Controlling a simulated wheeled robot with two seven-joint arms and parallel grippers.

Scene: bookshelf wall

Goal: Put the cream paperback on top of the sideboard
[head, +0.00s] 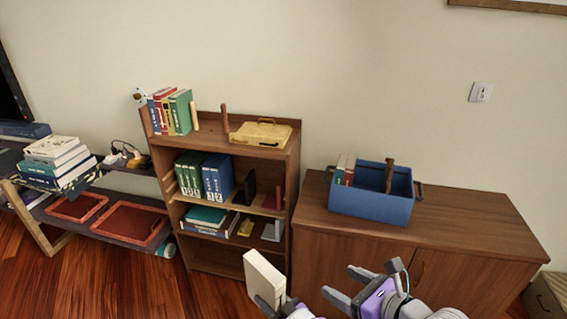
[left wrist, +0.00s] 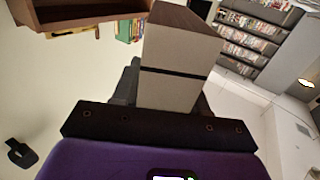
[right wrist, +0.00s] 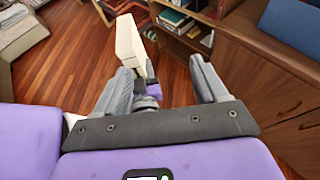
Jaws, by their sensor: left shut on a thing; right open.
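The cream paperback (head: 264,276) is held upright, slightly tilted, in front of the bookcase, left of the sideboard's front. My left gripper (head: 276,304) is shut on its lower end. The book also shows between the fingers in the left wrist view (left wrist: 168,90), pale with a dark band, and in the right wrist view (right wrist: 130,46). The sideboard (head: 462,232) is brown wood with doors, at the right; its top is higher than the book in the picture. My right gripper (head: 347,285) is open and empty in front of the sideboard, also seen in the right wrist view (right wrist: 163,82).
A blue box (head: 370,208) with books and a brown upright piece stands on the sideboard's left back; the top is bare to its right. The bookcase (head: 224,262) with books and a yellow case (head: 260,133) stands left. A low bench with stacked books (head: 55,160) is further left.

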